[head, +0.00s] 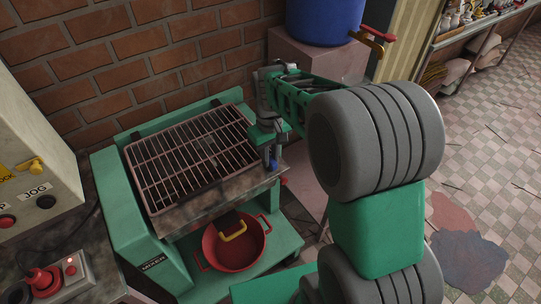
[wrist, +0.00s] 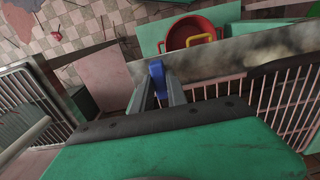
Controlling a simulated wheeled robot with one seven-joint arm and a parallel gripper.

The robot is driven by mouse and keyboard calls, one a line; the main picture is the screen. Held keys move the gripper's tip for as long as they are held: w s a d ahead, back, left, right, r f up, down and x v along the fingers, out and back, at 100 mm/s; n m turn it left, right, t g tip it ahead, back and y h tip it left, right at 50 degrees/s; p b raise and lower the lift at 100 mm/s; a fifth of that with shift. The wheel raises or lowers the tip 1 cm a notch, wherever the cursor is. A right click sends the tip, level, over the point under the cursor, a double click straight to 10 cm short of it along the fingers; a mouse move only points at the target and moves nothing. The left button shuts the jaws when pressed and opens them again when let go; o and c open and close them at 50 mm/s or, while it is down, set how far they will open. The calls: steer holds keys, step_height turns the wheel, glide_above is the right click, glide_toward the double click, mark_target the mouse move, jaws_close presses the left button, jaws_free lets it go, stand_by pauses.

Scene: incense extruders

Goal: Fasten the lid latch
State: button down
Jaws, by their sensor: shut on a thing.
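The lid is a brownish wire grille (head: 190,155) lying closed over the green mixer (head: 135,205), with a stained metal front edge. The latch is a small blue piece (head: 273,164) at the lid's front right corner. It shows larger in the wrist view (wrist: 157,69). My gripper (head: 269,155) reaches down to that corner from the upper right. In the wrist view its two grey fingers (wrist: 158,84) are shut on the blue latch at their tips. How the latch meets its catch is hidden.
A red pot with a yellow handle (head: 233,248) sits on the shelf below the lid. A blue barrel with a tap (head: 325,20) stands on a pinkish block behind my arm. A control box with red buttons (head: 62,278) is at the lower left. Tiled floor lies open at right.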

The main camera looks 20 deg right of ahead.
stand_by(0.3)
steer(key=shift+w, duration=0.1)
steer(key=c, duration=1.3)
jaws_free()
step_height(320, 180, up, 8)
steer(key=shift+f, duration=0.1)
